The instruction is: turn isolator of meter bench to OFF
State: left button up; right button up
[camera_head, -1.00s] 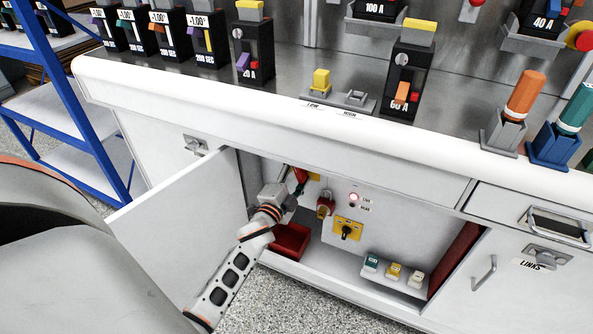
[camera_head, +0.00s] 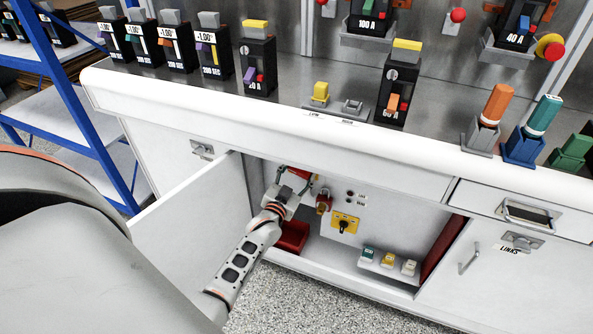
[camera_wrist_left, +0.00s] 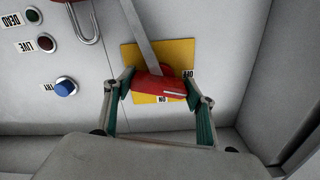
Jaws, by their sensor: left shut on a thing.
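The isolator shows in the left wrist view as a red handle (camera_wrist_left: 158,88) on a grey lever over a yellow plate (camera_wrist_left: 175,52). The plate carries an OFF label at its right and an ON label below the handle. My left gripper (camera_wrist_left: 160,92) is shut on the red handle, a finger on each side. I cannot tell exactly which mark the lever points to. In the head view my left gripper (camera_head: 289,192) is inside the open cabinet of the meter bench (camera_head: 300,122), mostly hiding the isolator. My right gripper is not in view.
The cabinet door (camera_head: 190,228) stands open beside my left arm. Right of the gripper are a red padlock (camera_head: 323,203), a yellow rotary switch (camera_head: 345,223) and dark lamps (camera_head: 350,196). A red bin (camera_head: 293,237) sits below. A blue button (camera_wrist_left: 65,88) is near the handle.

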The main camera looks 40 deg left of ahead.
pick_arm(q)
jog(key=n+p, duration=0.1)
jog(key=n, duration=0.1)
jog(key=shift+n, duration=0.6)
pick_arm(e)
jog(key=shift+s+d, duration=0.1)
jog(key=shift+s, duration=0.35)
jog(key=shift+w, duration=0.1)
pick_arm(q)
jog(key=o, duration=1.1)
jog(key=v, duration=1.2)
jog(key=shift+s, duration=0.1)
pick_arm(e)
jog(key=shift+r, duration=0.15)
